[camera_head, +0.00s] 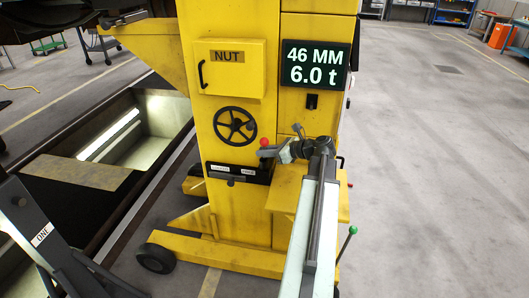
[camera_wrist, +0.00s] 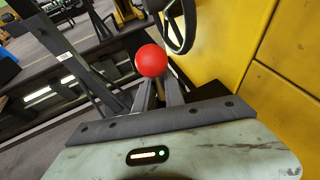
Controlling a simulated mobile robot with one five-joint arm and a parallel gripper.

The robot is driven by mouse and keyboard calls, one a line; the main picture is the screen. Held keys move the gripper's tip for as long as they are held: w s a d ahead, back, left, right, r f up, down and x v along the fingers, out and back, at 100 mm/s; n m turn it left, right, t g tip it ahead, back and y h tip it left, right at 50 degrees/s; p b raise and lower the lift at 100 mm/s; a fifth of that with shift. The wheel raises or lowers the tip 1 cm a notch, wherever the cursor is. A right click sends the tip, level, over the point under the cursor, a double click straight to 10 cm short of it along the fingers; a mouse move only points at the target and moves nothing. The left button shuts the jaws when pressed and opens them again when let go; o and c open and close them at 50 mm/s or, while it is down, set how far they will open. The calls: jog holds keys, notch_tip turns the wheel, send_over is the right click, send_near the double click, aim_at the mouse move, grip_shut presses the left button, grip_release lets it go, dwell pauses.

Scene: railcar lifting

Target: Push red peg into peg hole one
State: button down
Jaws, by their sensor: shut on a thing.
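The red peg shows as a red ball head (camera_head: 264,142) in front of the yellow column, just above a black bracket (camera_head: 238,173) with white labels. In the wrist view the red ball (camera_wrist: 151,60) stands at the tips of my gripper (camera_wrist: 158,86). My gripper (camera_head: 268,154) is shut on the peg, by the right end of the bracket. The peg's shaft is hidden by the fingers. I cannot make out peg hole one or whether the peg is in it.
A black handwheel (camera_head: 235,126) sits on the column above the bracket. A yellow ledge (camera_head: 310,196) lies beneath my arm. A green-knobbed lever (camera_head: 348,240) stands to the right. An open pit (camera_head: 120,150) is at the left.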

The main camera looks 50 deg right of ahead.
jog(key=shift+f+b, duration=0.95)
jog(key=shift+f, duration=0.05)
jog(key=c, duration=1.3)
grip_release()
jog(key=shift+c, duration=0.2)
jog(key=p+v, duration=0.3)
jog(key=v, duration=0.4)
jog(key=shift+s, duration=0.35)
jog(key=shift+d+r, duration=0.1)
